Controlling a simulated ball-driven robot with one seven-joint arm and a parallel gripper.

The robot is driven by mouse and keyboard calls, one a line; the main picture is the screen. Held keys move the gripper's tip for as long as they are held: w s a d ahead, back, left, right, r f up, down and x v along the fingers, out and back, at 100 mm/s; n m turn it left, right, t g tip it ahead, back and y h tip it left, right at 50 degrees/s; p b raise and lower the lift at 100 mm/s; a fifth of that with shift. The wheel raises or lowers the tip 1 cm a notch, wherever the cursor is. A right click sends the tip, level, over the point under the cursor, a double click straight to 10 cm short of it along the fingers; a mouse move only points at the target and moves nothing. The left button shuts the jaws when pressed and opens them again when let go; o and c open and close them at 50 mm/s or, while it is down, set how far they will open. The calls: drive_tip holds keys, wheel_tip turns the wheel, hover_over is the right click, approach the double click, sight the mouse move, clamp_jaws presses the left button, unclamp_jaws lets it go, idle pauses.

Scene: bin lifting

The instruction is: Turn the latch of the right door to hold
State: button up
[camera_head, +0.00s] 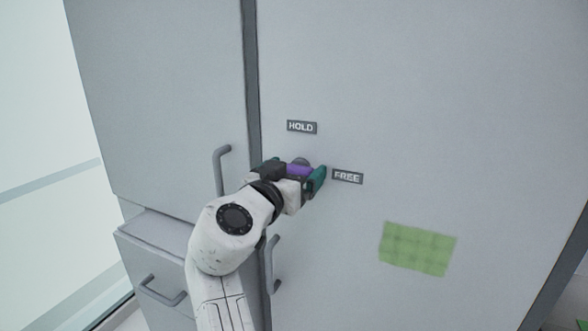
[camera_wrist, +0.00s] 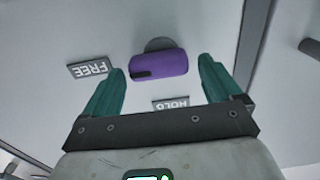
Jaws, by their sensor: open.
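The right door (camera_head: 450,90) is a large grey panel. Its latch is a purple handle (camera_head: 300,171) on a round grey base; it also shows in the wrist view (camera_wrist: 160,65). The handle lies roughly horizontal, with its dark-marked end toward the FREE label (camera_head: 347,177). The HOLD label (camera_head: 301,127) is above the latch in the head view. My gripper (camera_head: 296,173) is at the latch, its teal fingers open on either side of the handle's ends. In the wrist view a gap shows between each finger and the handle.
A grey bar handle (camera_head: 220,170) is on the left door, and another (camera_head: 272,263) is on the right door below my gripper. A drawer handle (camera_head: 163,290) is at lower left. A green patch (camera_head: 417,248) is on the right door. The upper door surface is clear.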

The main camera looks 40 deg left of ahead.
drive_tip(key=c, duration=1.1)
drive_tip(key=shift+o, duration=0.2)
drive_tip(key=shift+n, duration=0.3)
drive_tip(key=n, duration=0.3)
drive_tip(key=shift+a+n+b, duration=0.2)
drive_tip(key=shift+n+b, duration=0.1)
drive_tip(key=shift+b, duration=0.1)
drive_tip(key=n, duration=0.4)
drive_tip(key=shift+s+a+n+p, duration=0.1)
drive_tip(key=shift+a+n+p, duration=0.1)
drive_tip(key=shift+n+p, duration=0.1)
drive_tip(key=n+p, duration=0.1)
drive_tip(key=n, duration=0.1)
drive_tip(key=n+p, duration=0.1)
drive_tip(key=n, duration=0.2)
drive_tip(key=shift+s+a+f, duration=0.1)
drive_tip(key=shift+a, duration=0.1)
drive_tip(key=shift+a+f+n+p, duration=0.15)
drive_tip(key=shift+n+p, duration=0.6)
drive_tip(key=shift+n, duration=1.25)
drive_tip(key=shift+f, duration=0.15)
